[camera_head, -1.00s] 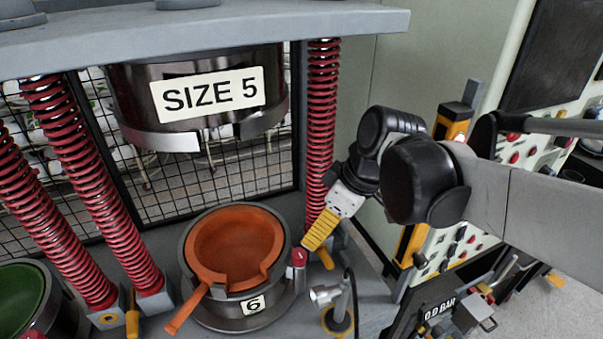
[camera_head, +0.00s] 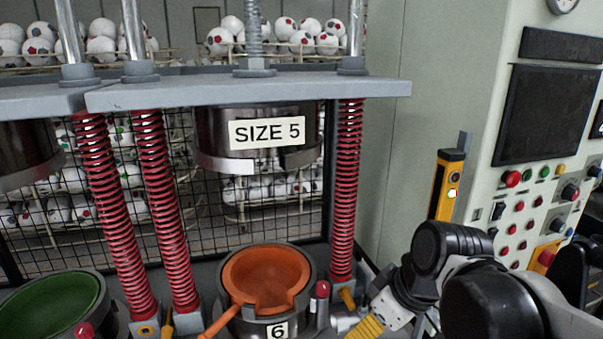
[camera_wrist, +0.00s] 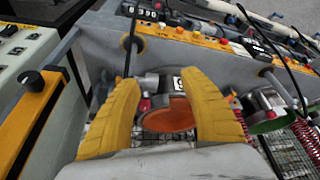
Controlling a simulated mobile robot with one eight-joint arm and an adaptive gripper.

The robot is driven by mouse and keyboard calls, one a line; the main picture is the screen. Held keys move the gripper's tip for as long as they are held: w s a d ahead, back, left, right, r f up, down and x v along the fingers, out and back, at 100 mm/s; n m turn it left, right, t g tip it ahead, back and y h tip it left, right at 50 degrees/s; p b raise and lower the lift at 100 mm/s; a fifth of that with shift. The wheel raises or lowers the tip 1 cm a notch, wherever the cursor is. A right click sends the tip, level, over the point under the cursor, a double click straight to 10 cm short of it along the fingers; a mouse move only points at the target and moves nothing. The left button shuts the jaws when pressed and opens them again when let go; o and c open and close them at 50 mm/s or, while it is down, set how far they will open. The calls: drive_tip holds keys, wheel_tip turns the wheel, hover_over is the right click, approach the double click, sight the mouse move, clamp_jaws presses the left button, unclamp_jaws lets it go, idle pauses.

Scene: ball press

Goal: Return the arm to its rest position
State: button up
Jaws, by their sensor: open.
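My arm enters the head view at the lower right, with its dark joints bent. My gripper (camera_head: 365,329) has yellow fingers and points down and left at the bottom edge, where it is partly cut off. It appears to the right of the orange mould (camera_head: 268,278), whose lower holder is labelled 6. In the wrist view my gripper (camera_wrist: 160,80) is open with its two yellow fingers wide apart and nothing held between them. The orange mould also shows beyond the fingers in the wrist view (camera_wrist: 178,118).
An upper press die (camera_head: 211,140) labelled SIZE 5 hangs above the orange mould, between red springs (camera_head: 346,190). A green mould (camera_head: 50,305) is at the lower left. A control panel (camera_head: 530,215) with buttons stands at the right. Balls fill racks behind the mesh.

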drive_tip(key=s+d+f+m+t+h+b, duration=0.2)
drive_tip(key=s+d+f+m+t+b, duration=0.1)
drive_tip(key=s+d+f+m+b, duration=0.3)
wheel_tip(320, 180, down, 4)
drive_tip(key=shift+d+r+m+h+b, duration=0.15)
drive_tip(key=shift+d+m+h+b, duration=0.35)
drive_tip(key=shift+m+b, duration=0.4)
